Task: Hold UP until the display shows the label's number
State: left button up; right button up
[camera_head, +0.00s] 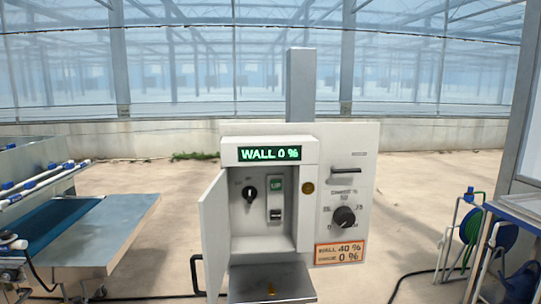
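The display (269,154) at the top of the control box reads "WALL 0 %" in green. The label (339,252) at the lower right of the panel reads "WALL 40 %" with a second line ending in "0 %". The UP switch (276,199) sits inside the open recess, with a green "UP" mark on its upper part. A black knob (250,194) is to its left. Neither of my grippers shows in the head view, and nothing touches the switch.
The box door (215,232) stands open at the left. A second black dial (344,217) and a slot handle (346,169) are on the right of the panel. A metal bench (110,235) is at the left; hose reels (470,226) are at the right.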

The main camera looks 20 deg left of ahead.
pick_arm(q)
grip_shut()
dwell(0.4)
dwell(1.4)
